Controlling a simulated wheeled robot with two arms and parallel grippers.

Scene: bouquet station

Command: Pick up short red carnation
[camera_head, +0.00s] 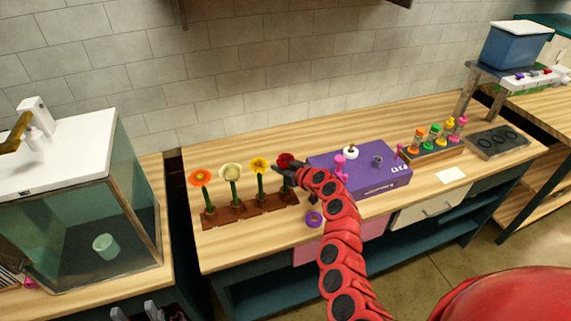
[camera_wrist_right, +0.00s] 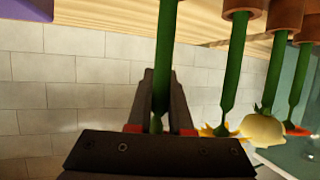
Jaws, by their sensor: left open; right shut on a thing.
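The red carnation (camera_head: 285,159) is at the right end of the flower row in the head view. My right gripper (camera_head: 285,172) is at it, just below the bloom. In the wrist view a green stem (camera_wrist_right: 166,60) runs between the fingers of my right gripper (camera_wrist_right: 158,100), which are shut on it. The bloom is hidden there behind the gripper body. The stem's lower end leaves the wrist view at the top, so I cannot tell whether it is seated in the brown holder (camera_head: 241,211). My left gripper (camera_head: 134,312) is open and empty at the bottom left.
An orange flower (camera_head: 200,177), a cream flower (camera_head: 231,171) and a yellow flower (camera_head: 259,164) stand left of the carnation. A purple box (camera_head: 380,186) lies close on the right. A purple ring (camera_head: 314,219) lies near the front edge. A glass tank (camera_head: 80,215) stands left.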

